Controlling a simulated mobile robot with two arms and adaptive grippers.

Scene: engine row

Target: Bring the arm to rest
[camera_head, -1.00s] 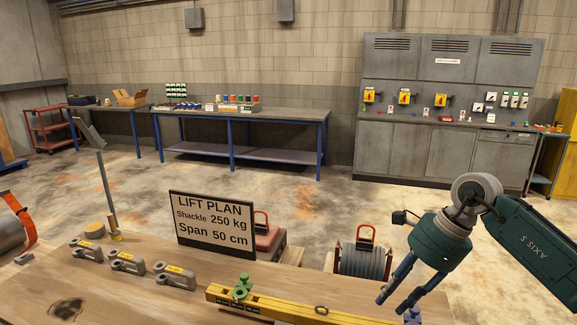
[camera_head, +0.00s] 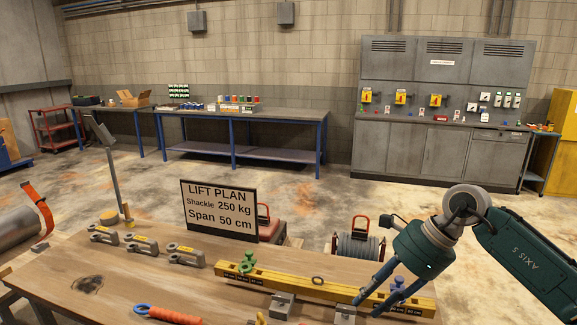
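My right arm comes in from the right, and its teal gripper (camera_head: 371,306) is over the right part of the wooden table. Its two blue fingers point down and left, apart, with nothing seen between them. They overlap the right part of a yellow spreader beam (camera_head: 292,282) in the picture; I cannot tell the exact gap. A green shackle (camera_head: 246,263) is on the beam's left part. A purple-blue shackle (camera_head: 398,285) is on its right part, partly hidden by a finger. My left gripper is not in view.
Several grey shackles (camera_head: 187,256) stand in a row on the table (camera_head: 150,282). A lift plan sign (camera_head: 218,210) reads shackle 250 kg, span 50 cm. An orange-handled tool (camera_head: 172,315) lies at the front edge. A cable reel (camera_head: 357,242) stands behind the table.

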